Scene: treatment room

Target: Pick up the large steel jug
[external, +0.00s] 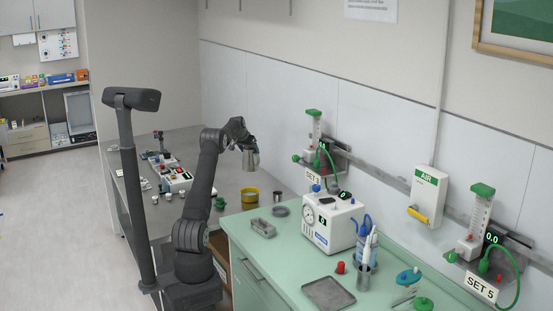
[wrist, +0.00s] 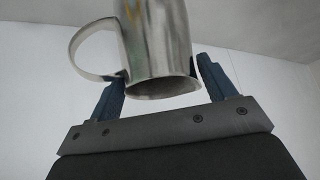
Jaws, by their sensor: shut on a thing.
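The large steel jug (wrist: 158,45) is between the two fingers of my gripper (wrist: 160,82) in the wrist view, with its curved handle to the left. In the external view the jug (external: 250,160) hangs from my gripper (external: 242,146), held in the air above the grey counter. Its lower end is clear of the counter. What is inside the jug cannot be seen.
A device with red buttons (external: 172,180) is to the left. The green cabinet top holds a white pump unit (external: 333,222) and a metal tray (external: 327,293).

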